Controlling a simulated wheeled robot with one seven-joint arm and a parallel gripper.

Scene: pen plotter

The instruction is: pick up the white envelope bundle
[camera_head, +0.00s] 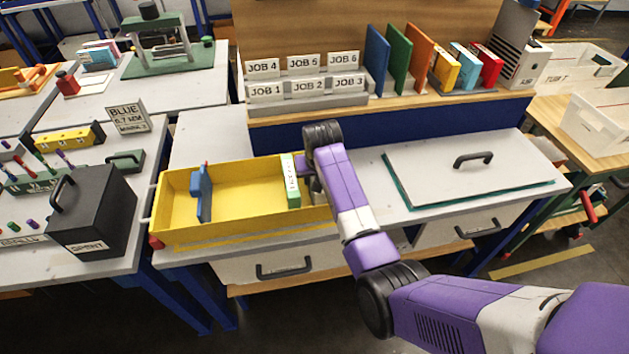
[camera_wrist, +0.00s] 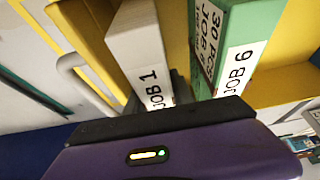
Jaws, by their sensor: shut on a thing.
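The white envelope bundle (camera_wrist: 137,42), labelled JOB 1, stands in the yellow tray (camera_head: 237,222). In the wrist view it is between my gripper's dark fingers (camera_wrist: 152,88), which are shut on it. A green bundle with a white JOB 6 label (camera_wrist: 240,45) stands just beside it, apart from the grip. In the head view my gripper (camera_head: 313,183) is at the tray's right end, right of the green bundle (camera_head: 291,182). My wrist mostly hides the white bundle there. I cannot tell whether it is clear of the tray floor.
A blue divider (camera_head: 202,192) stands in the tray's left part. A rack of JOB cards (camera_head: 306,92) and several coloured folders stand behind. A flat white board with a black handle (camera_head: 471,160) lies to the right. A black box (camera_head: 92,212) stands on the left table.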

